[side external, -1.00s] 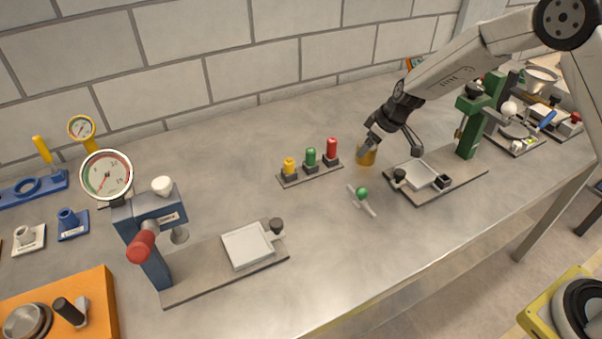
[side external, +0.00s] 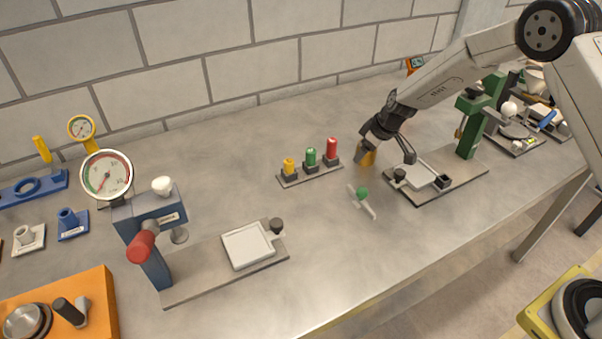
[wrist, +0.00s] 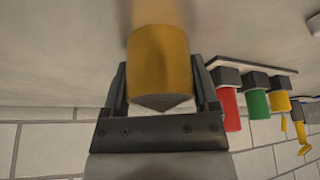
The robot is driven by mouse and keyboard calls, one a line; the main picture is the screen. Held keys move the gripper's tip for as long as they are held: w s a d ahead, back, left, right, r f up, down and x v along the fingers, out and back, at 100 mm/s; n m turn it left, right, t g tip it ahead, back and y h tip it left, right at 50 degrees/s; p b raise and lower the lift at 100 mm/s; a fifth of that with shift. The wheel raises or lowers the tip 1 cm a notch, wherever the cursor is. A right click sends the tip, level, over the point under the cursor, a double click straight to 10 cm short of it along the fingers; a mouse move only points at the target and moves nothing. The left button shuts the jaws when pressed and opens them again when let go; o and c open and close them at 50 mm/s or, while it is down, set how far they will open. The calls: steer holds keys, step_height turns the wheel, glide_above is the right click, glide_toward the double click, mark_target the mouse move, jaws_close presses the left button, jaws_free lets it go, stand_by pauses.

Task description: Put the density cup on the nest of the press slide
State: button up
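The density cup appears to be the brass-coloured cylinder (side external: 368,158) on the bench, left of the green press (side external: 468,145). It also shows large between my fingers in the wrist view (wrist: 160,65). My gripper (wrist: 160,85) is around it, one finger close on each side; I cannot tell whether they touch it. In the side view my gripper (side external: 366,149) partly hides the cup. The green press has a base with a pale square plate (side external: 420,174), a black knob and a small dark square holder (side external: 443,181). The blue press (side external: 152,235) has a similar pale plate (side external: 247,246).
Yellow, green and red pieces stand on a rack (side external: 311,172) left of the cup. A green-knobbed handle (side external: 362,194) lies in front. A dial gauge (side external: 106,175) sits by the blue press. Bench between the blue press and rack is clear.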

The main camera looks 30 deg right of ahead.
jaws_close()
steer(key=shift+r, duration=0.2)
steer(key=shift+r, duration=1.5)
steer(key=s+r, duration=0.9)
steer(key=s, duration=0.5)
steer(key=shift+r, duration=0.35)
